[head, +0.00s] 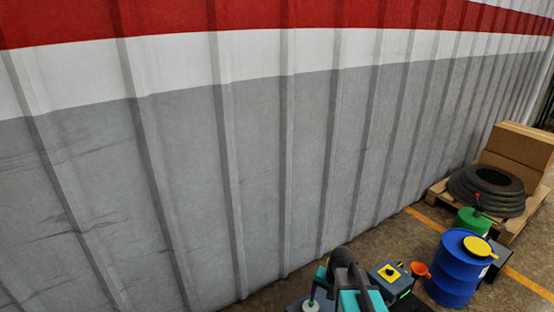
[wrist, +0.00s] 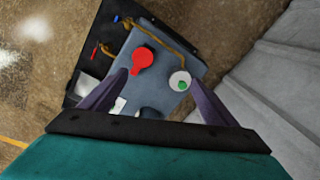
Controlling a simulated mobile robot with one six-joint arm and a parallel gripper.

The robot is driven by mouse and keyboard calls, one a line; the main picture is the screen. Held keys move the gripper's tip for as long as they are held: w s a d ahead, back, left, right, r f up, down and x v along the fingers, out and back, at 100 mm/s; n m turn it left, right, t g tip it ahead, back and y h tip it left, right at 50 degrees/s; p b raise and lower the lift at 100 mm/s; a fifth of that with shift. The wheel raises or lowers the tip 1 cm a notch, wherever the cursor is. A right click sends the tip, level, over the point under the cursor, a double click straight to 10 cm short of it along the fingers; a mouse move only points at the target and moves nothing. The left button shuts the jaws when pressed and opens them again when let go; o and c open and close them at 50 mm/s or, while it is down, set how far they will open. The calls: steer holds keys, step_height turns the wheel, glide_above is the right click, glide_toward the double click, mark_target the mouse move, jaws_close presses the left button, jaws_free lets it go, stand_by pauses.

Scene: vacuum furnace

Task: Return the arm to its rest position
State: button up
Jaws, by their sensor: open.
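My gripper (wrist: 158,77) shows in the wrist view with its two purple fingers spread apart and nothing between them. Past the fingertips lies a blue-grey housing (wrist: 150,97) with a red round-headed part (wrist: 142,59) and a white disc with a green centre (wrist: 180,81). I cannot tell how far the fingertips are above it. In the head view my teal and black arm is at the bottom edge, partly cut off. My fingertips cannot be made out there.
A grey unit with a yellow-marked top (head: 390,272) and an orange funnel (head: 419,269) stand right of my arm. A ribbed wall (head: 190,180) fills the left and centre.

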steer(key=s+f+n+g, duration=0.2)
steer(key=s+f, duration=0.4)
steer(key=s, duration=0.5)
steer(key=s+f+n+g, duration=0.2)
steer(key=s+f, duration=0.4)
steer(key=s, duration=0.5)
steer(key=s+a+f+n+g, duration=0.1)
steer(key=s+f+n+g, duration=0.1)
steer(key=s+f, duration=0.4)
steer(key=s, duration=0.5)
steer(key=shift+f+g+h, duration=0.3)
steer(key=shift+f, duration=0.05)
